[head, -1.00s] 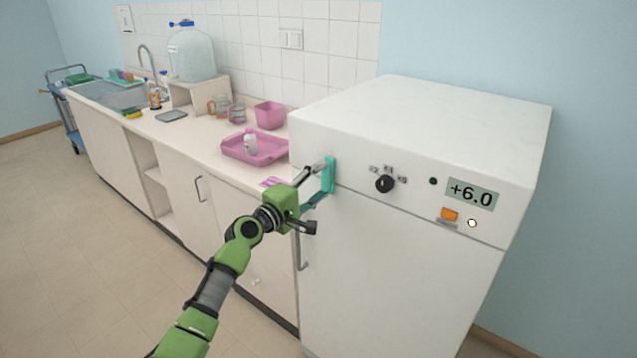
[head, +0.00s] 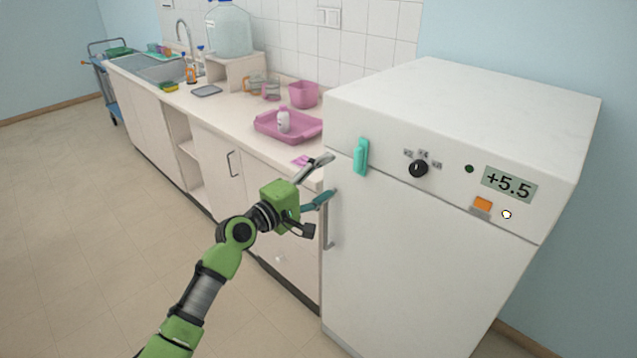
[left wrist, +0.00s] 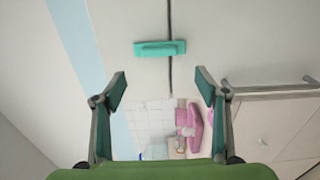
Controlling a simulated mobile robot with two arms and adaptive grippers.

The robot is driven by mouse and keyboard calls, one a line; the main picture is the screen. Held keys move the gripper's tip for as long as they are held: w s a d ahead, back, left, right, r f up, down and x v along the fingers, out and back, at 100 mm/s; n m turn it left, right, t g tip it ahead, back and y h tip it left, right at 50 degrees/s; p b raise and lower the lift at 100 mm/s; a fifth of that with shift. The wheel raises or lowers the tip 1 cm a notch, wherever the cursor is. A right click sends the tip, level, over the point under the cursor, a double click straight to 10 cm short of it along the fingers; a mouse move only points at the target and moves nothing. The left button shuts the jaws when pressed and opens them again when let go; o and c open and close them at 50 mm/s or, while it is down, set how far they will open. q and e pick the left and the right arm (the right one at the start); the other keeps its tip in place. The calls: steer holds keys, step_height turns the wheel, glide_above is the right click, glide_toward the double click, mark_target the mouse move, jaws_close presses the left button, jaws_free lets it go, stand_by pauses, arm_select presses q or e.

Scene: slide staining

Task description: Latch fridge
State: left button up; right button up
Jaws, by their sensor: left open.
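The white fridge (head: 420,240) stands at the right end of the counter, its door (head: 400,215) flush with the body. A teal latch (head: 361,156) sits at the front's upper left. It stands upright across the seam between control panel and door. In the left wrist view the latch (left wrist: 158,48) lies crosswise over the dark seam, ahead of the fingers. My left gripper (head: 328,176) is open and empty, just left of the fridge front and apart from the latch. Both its fingers (left wrist: 162,88) show apart in the left wrist view. My right gripper is out of view.
The fridge panel has a black knob (head: 418,168), an orange switch (head: 483,204) and a display (head: 509,184) reading +5.5. A long door handle (head: 330,220) is close below my gripper. The floor at left is clear.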

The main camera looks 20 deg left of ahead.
arm_select(q)
steer(key=shift+v, duration=1.15)
steer(key=shift+f, duration=0.1)
